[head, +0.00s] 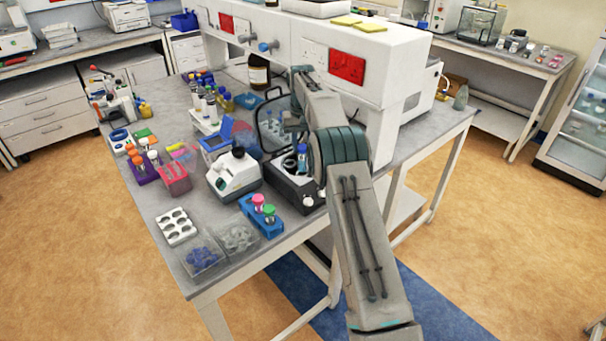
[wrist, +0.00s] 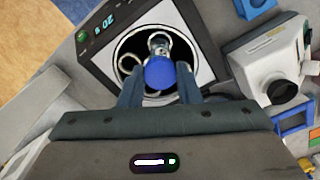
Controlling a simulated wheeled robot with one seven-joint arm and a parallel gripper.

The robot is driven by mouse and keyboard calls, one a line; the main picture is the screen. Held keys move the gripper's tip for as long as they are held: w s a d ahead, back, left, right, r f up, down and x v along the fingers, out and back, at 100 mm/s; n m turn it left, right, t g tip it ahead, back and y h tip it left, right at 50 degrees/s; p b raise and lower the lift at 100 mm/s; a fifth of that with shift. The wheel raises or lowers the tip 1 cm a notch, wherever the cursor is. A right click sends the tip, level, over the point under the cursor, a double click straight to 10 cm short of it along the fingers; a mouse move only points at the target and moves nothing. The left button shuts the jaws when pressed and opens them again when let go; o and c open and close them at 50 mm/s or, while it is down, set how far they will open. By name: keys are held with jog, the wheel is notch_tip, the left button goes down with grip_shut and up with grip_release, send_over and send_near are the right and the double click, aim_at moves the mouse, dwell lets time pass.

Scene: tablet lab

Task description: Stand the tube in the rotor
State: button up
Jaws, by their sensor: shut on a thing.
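The tube (wrist: 158,43) has a clear body and a blue cap (wrist: 160,73). My gripper (wrist: 159,82) is shut on it at the cap, one finger on each side. The tube is over the round opening of the centrifuge (wrist: 96,66), and its body points away into the bowl. Part of the rotor (wrist: 127,63) shows as a pale ring left of the tube; the tube and fingers hide the rest. I cannot tell whether the tube's tip is in a rotor hole. In the head view the blue cap (head: 302,148) shows above the centrifuge (head: 285,183), beside my arm.
The centrifuge's clear lid (head: 270,125) stands open behind it. A white device with a black knob (head: 233,172) is to its left. A blue rack with pink- and blue-capped tubes (head: 262,218) stands in front. A white shelf unit (head: 335,60) runs behind my arm.

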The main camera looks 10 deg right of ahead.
aim_at(302, 160)
jog(key=shift+f, duration=0.2)
jog(key=shift+f, duration=0.4)
jog(key=shift+f+b, duration=0.35)
jog(key=shift+f, duration=0.1)
jog(key=shift+f+b, duration=0.35)
jog(key=shift+f, duration=0.4)
jog(key=shift+f, duration=0.45)
jog(key=shift+f+b, duration=0.7)
jog(key=shift+f, duration=0.35)
